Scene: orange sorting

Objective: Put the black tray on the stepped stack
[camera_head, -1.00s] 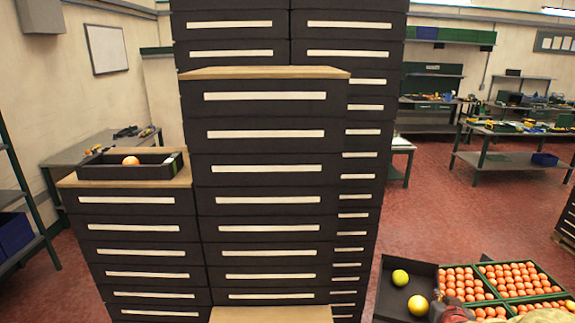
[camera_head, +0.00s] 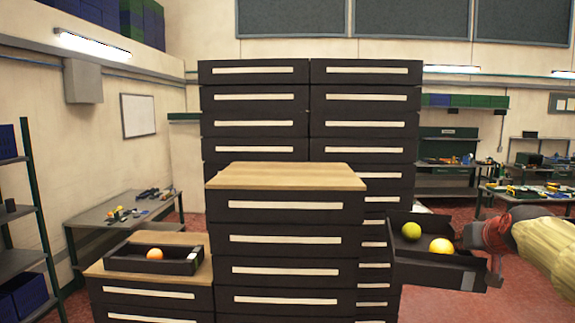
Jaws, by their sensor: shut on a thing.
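The black tray (camera_head: 425,270) is at the right, raised beside the stack, and holds a green-yellow fruit and a yellow-orange fruit. My gripper (camera_head: 490,252) is shut on the tray's right end; its fingertips are partly hidden. The stepped stack (camera_head: 285,177) is made of dark drawer cabinets with wooden tops at different heights. Its middle wooden top is bare. Its lower left top (camera_head: 102,269) bears a second black tray (camera_head: 136,262) with one orange fruit inside. The held tray is apart from the wooden tops, to the right of the middle one.
Taller drawer cabinets (camera_head: 255,125) stand behind the middle step. A workbench (camera_head: 110,218) with small tools is at the left, beside a shelf rack (camera_head: 30,220). More benches (camera_head: 535,197) stand at the back right. Red floor shows at the lower right.

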